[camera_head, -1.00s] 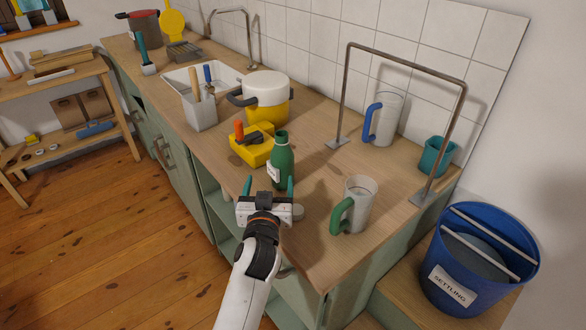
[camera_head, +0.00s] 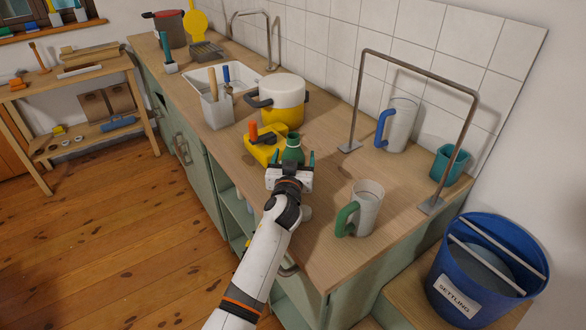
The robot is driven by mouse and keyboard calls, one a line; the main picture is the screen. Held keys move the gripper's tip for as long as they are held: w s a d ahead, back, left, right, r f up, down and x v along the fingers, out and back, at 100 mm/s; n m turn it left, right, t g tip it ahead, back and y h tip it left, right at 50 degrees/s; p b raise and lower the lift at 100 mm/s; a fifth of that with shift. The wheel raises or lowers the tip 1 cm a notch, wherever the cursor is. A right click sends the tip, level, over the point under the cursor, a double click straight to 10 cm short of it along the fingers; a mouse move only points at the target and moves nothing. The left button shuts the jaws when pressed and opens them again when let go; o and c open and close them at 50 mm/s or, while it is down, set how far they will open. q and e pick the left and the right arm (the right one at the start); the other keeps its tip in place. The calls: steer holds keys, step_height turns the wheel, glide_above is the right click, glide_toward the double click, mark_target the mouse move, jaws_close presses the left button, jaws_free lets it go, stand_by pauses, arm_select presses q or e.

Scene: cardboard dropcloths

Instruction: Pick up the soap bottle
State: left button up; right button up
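The green soap bottle (camera_head: 292,154) stands upright on the wooden countertop, in front of the yellow pot. Its lower part and label are hidden behind my gripper. There seems to be a gap between the fingers and the bottle, but contact is hard to judge.
A yellow block with an orange knob (camera_head: 266,145) stands close left of the bottle. A yellow and white pot (camera_head: 283,100) is behind. A green-handled mug (camera_head: 366,208) stands to the right, near a metal rail (camera_head: 420,73). A blue bucket (camera_head: 480,285) is lower right.

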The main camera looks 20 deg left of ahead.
arm_select(q)
steer(key=shift+w, duration=0.2)
steer(key=shift+r, duration=0.1)
steer(key=c, duration=1.3)
steer(key=shift+o, duration=0.2)
steer(key=shift+r, duration=0.1)
steer(key=shift+r+p, duration=0.35)
steer(key=shift+r, duration=0.85)
steer(key=shift+r+p, duration=0.35)
steer(key=shift+r, duration=2.9)
steer(key=shift+d+r+p, duration=0.25)
steer(key=shift+r+p, duration=0.05)
steer(key=shift+r, duration=0.2)
steer(key=s+d+r+m+h+p, duration=0.1)
steer(key=d+r+m+h+p, duration=0.4)
steer(key=d+h+p, duration=0.35)
steer(key=s+d+f+m+g+h+p, duration=0.1)
steer(key=s+d+m+g+h+p, duration=0.2)
steer(key=s+d+p, duration=0.4)
steer(key=shift+d+f+m+h+p, duration=0.2)
steer(key=shift+d+m+h+p, duration=0.4)
steer(key=shift+d+h+p, duration=0.55)
